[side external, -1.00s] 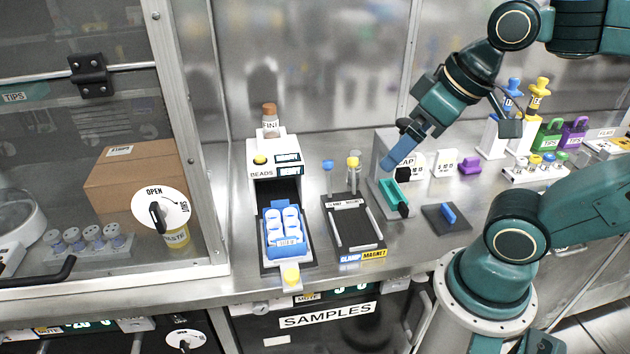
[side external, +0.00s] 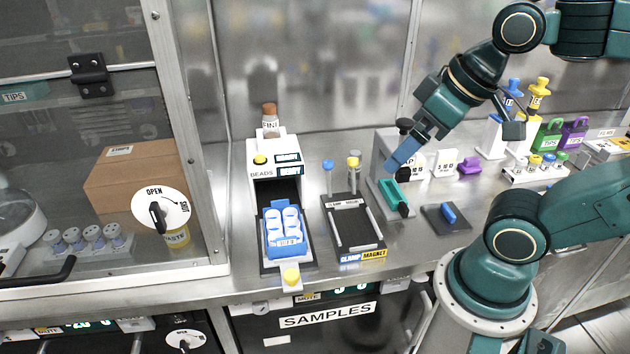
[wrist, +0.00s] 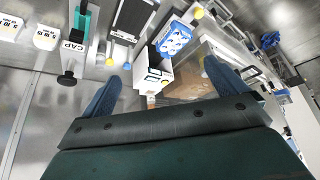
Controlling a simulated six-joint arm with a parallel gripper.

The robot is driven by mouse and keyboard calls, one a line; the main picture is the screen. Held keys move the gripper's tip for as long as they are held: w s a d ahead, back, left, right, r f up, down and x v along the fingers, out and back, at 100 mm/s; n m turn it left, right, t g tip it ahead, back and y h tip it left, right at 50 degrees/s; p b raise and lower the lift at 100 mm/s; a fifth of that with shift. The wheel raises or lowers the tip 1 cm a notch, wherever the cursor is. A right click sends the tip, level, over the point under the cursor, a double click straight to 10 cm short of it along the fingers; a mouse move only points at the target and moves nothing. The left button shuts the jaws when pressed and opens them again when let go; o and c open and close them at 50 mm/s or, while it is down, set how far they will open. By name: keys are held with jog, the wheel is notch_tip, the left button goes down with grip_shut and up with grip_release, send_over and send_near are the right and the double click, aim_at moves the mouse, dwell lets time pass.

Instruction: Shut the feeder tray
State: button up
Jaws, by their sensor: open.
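The feeder is a white box labelled BEADS (side external: 274,160) with a yellow button on top. Its dark tray (side external: 264,262) is pulled out toward the bench front and bears a blue rack of white-topped vials (side external: 284,232). A yellow knob (side external: 291,276) sits at the tray's front end. The feeder (wrist: 152,85) and the blue rack (wrist: 174,40) also show in the wrist view. My gripper (side external: 391,168) is in the air to the right of the feeder, near the CAP station, touching nothing visible. In the wrist view its two blue fingers are spread wide and empty.
A clamp magnet plate (side external: 352,225) lies right of the tray. The CAP station (side external: 393,190) with a teal holder and a small pad with a blue piece (side external: 448,215) are further right. A glass enclosure frame (side external: 190,130) stands to the left.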

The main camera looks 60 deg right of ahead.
jog(key=shift+w, duration=0.1)
jog(key=c, duration=0.7)
jog(key=shift+w+a+f+n, duration=0.1)
jog(key=shift+w+a+n, duration=0.3)
jog(key=shift+n, duration=0.4)
jog(key=c, duration=0.7)
jog(key=w+n, duration=0.1)
jog(key=n, duration=0.1)
jog(key=w+a+f+n+g, duration=0.1)
jog(key=n, duration=0.1)
jog(key=w+a+n+g+y, duration=0.1)
jog(key=shift+w+a+f+n, duration=0.2)
jog(key=shift+w+f+n, duration=0.1)
jog(key=shift+n, duration=0.1)
grip_shut()
jog(key=w+a+f+n+g, duration=0.3)
jog(key=f+n, duration=0.4)
jog(key=n, duration=0.3)
jog(key=w+a+f+n+g+y, duration=0.1)
jog(key=w+a+f+n+g, duration=0.2)
jog(key=w+a+f+n, duration=0.2)
jog(key=a+f+n, duration=0.3)
jog(key=n, duration=0.3)
jog(key=shift+g, duration=0.4)
